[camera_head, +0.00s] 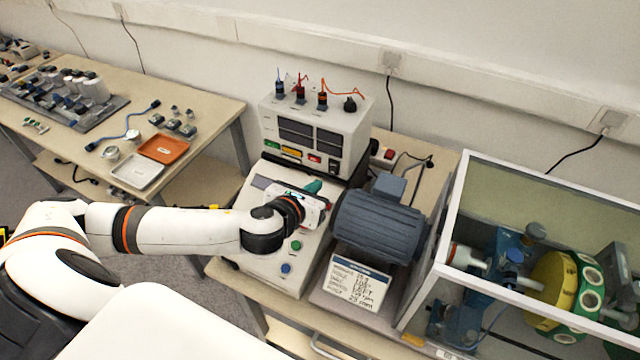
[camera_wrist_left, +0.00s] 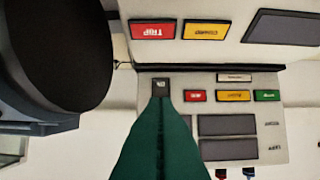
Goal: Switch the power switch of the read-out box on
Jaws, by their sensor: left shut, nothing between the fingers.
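The read-out box (camera_head: 352,128) is a white box with dark displays, a row of coloured labels and cable plugs on top. Its power switch (camera_head: 332,164) is a small dark square at the lower right of its front. In the left wrist view the box appears upside down, and the switch (camera_wrist_left: 160,82) shows just beyond my fingertips. My left gripper (camera_head: 313,187) has green fingers, shut and empty, in front of the box over the sloped console. The fingertips (camera_wrist_left: 160,100) line up with the switch and cover its near edge; I cannot tell whether they touch it. My right gripper is not in view.
The sloped console (camera_head: 270,265) has coloured buttons. A dark grey motor (camera_head: 378,225) stands right of my gripper, close to it, with a written card (camera_head: 357,287) in front. A framed enclosure (camera_head: 450,225) is further right. A side table (camera_head: 215,105) with trays is at left.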

